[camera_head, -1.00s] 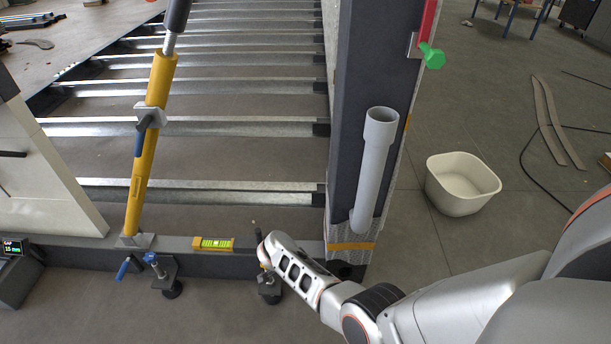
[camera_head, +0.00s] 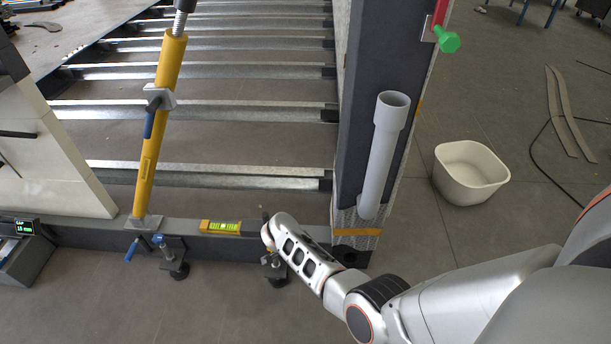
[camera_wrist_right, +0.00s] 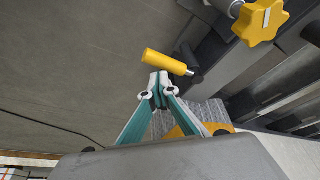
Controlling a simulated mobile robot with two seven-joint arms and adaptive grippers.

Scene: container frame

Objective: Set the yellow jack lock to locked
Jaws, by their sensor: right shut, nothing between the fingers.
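In the right wrist view a yellow cylindrical lever handle (camera_wrist_right: 164,62) sticks out to the left from a dark pivot. A yellow star-shaped knob (camera_wrist_right: 261,21) on a metal stem is at the upper right. My right gripper (camera_wrist_right: 157,88) is shut and empty, its fingertips just below the handle; I cannot tell if they touch it. In the head view my right gripper (camera_head: 268,235) is at the dark jack (camera_head: 276,270) on the frame's front beam, hiding most of it. My left gripper is not in view.
A yellow prop (camera_head: 158,130) stands on the beam at left, beside a blue-handled jack (camera_head: 172,257). A level (camera_head: 221,227) lies on the beam left of my gripper. A dark post (camera_head: 375,70) with a grey pipe (camera_head: 380,160) rises to the right. A white tub (camera_head: 468,175) stands on the floor.

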